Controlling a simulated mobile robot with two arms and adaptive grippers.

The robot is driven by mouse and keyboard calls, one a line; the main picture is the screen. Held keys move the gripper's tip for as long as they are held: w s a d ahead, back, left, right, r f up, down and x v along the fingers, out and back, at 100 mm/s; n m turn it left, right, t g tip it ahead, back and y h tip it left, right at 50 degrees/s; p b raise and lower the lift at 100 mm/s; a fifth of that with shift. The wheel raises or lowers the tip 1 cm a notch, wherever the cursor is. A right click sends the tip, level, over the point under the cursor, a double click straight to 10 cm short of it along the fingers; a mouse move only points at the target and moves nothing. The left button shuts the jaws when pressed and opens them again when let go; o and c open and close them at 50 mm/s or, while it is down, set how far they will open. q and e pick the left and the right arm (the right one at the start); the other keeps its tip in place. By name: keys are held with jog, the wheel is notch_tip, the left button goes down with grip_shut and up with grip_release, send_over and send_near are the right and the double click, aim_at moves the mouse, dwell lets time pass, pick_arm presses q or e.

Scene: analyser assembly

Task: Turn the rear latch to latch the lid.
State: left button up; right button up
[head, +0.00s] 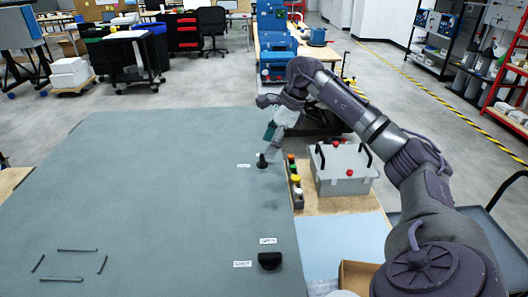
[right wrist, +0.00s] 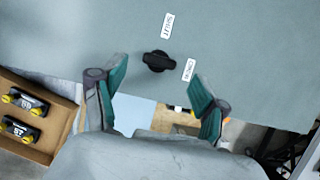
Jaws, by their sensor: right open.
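The rear latch (head: 262,163), a small black knob, stands near the right edge of the broad grey-green lid (head: 150,190). In the right wrist view a black latch knob (right wrist: 158,61) lies just beyond and between my fingertips, with a white label above it and another at its lower right. Its handle lies roughly across the picture. My right gripper (head: 268,146) is open and empty beside the rear latch in the head view; its spread teal fingers (right wrist: 157,75) show apart from the knob in the right wrist view. My left gripper is not in view.
A second black latch (head: 270,261) stands at the lid's near right. Right of the lid are a strip of coloured buttons (head: 295,182), a grey crate (head: 343,178) with black handles and a blue mat (head: 335,240). A cardboard box (right wrist: 62,132) holds black parts. Most of the lid is clear.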

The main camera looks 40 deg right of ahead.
aim_at(262, 157)
jog(key=shift+p+x, duration=0.4)
jog(key=shift+x, duration=1.65)
jog(key=shift+c, duration=0.3)
jog(key=c, duration=1.1)
